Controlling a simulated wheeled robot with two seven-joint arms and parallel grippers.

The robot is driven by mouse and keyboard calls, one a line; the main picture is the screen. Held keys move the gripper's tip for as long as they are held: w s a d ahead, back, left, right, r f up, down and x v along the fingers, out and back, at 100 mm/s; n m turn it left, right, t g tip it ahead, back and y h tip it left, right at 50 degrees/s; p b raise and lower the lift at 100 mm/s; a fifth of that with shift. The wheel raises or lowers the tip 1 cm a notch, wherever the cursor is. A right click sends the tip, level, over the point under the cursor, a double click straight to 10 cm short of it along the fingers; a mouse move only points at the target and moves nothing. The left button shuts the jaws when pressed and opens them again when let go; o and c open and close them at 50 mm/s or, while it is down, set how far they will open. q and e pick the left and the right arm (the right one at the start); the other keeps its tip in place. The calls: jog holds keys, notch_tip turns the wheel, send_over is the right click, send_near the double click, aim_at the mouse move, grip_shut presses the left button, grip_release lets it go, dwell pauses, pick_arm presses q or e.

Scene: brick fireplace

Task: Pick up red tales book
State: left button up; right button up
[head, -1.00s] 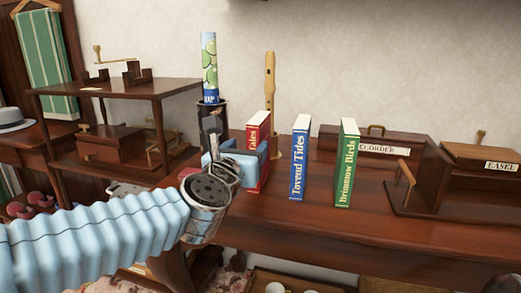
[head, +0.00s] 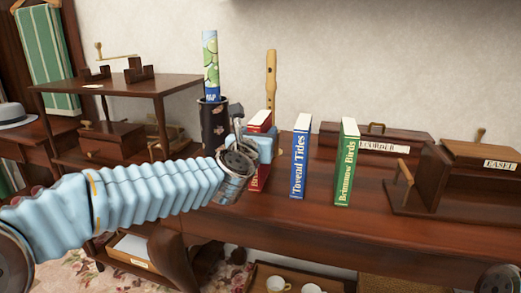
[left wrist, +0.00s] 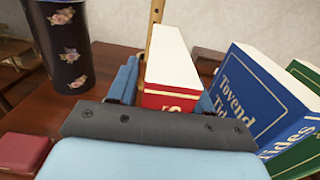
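The red book (head: 259,121) stands upright on the wooden table, left of the blue book; its white page top and part of its red spine show in the left wrist view (left wrist: 172,58). My left gripper (head: 261,148) is at the book and covers the middle of its spine. In the left wrist view, its blue fingers (left wrist: 165,90) stand on either side of the book, the right one between it and the blue book. I cannot tell whether they press on it. My right gripper is not in view.
The blue book (head: 300,165) and green book (head: 347,165) stand to the right. A dark flowered holder (head: 213,128) with a patterned roll (head: 210,65) stands close on the left; a wooden recorder (head: 270,75) is behind. The table front (head: 330,225) is clear.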

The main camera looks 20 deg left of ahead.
pick_arm(q)
jog(key=shift+r, duration=0.1)
grip_shut()
